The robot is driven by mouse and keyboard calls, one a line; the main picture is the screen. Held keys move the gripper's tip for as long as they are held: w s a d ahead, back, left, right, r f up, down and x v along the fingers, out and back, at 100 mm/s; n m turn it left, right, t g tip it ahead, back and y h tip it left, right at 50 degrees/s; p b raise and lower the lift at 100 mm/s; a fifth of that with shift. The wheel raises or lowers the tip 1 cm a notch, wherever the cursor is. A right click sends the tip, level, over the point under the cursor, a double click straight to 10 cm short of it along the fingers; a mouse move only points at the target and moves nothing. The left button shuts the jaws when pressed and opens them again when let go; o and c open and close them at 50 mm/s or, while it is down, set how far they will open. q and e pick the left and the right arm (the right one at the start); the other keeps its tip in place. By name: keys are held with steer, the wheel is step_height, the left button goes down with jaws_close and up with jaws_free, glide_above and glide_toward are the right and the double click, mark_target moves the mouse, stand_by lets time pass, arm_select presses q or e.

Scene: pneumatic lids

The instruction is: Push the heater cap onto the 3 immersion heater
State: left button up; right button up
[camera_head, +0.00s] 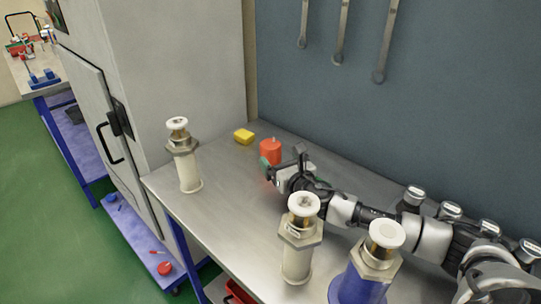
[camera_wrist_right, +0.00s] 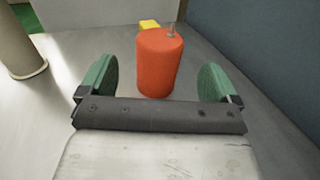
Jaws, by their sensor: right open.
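An orange-red cylinder (camera_head: 271,151), likely the heater cap, stands upright on the metal bench; a small pin shows on its top in the right wrist view (camera_wrist_right: 160,62). My right gripper (camera_head: 268,172) is open and low over the bench. Its green-padded fingers (camera_wrist_right: 157,84) point at the cylinder, which stands just ahead and between them, not gripped. Three immersion heaters with white tops and metal collars stand upright: a cream one (camera_head: 187,171) at the left, a cream one (camera_head: 297,262) at front middle, a blue-bodied one (camera_head: 358,282) at front right. My left gripper is not in view.
A small yellow block (camera_head: 244,136) lies behind the cylinder, and also shows in the wrist view (camera_wrist_right: 149,26). A grey cabinet (camera_head: 180,60) stands at the left, a blue-grey wall (camera_head: 440,110) behind. The bench (camera_head: 222,215) is clear between the left and middle heaters.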

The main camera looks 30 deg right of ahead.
mark_target(276, 151)
steer(key=w, duration=0.6)
steer(key=shift+w+r+p, duration=0.25)
steer(key=shift+r+p, duration=0.05)
steer(key=shift+r, duration=0.05)
steer(key=shift+d, duration=0.1)
steer(key=shift+s, duration=0.1)
steer(key=c, duration=1)
